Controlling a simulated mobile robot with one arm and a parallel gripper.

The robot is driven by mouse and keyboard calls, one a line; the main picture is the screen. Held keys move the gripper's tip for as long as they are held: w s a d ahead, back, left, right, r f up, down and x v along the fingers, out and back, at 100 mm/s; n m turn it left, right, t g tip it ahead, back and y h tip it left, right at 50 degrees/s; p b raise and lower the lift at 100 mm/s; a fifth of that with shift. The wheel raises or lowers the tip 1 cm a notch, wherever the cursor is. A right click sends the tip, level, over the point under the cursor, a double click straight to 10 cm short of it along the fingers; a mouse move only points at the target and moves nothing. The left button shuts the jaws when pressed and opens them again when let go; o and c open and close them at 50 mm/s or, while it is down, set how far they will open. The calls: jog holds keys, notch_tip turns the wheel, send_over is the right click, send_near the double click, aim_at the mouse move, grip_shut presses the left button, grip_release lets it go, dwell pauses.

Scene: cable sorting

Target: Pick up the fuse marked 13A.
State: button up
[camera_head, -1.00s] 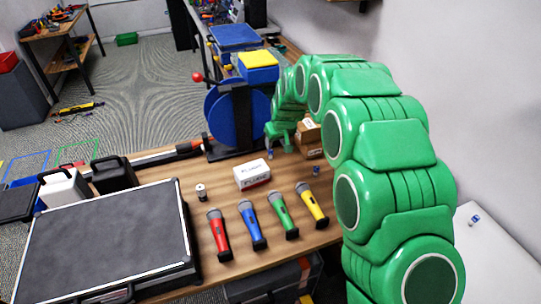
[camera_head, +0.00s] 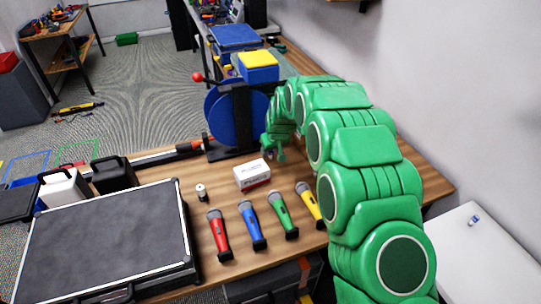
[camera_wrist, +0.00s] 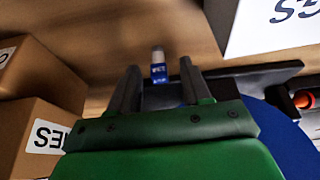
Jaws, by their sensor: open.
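A small blue and white cylinder, likely a fuse (camera_wrist: 159,68), stands out just past my fingertips in the wrist view, roughly between them. White marks show on its blue band, but I cannot read a rating. My gripper (camera_wrist: 160,78) is open, with a dark finger on each side, and holds nothing. In the head view my gripper (camera_head: 275,152) is low over the wooden table, behind the white box. Another small blue and white piece (camera_head: 474,220) lies on the white surface at the right; its marking is too small to read.
A white lettered box (camera_head: 252,175) sits in front of my gripper. Cardboard boxes (camera_wrist: 48,130) stand close at the left in the wrist view. The blue wheel on its black stand (camera_head: 235,118) is beside my gripper. Several microphones (camera_head: 252,226) and a black case (camera_head: 105,240) fill the front.

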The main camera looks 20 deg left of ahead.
jog(key=shift+w+a+f, duration=0.2)
jog(key=shift+f, duration=0.45)
grip_shut()
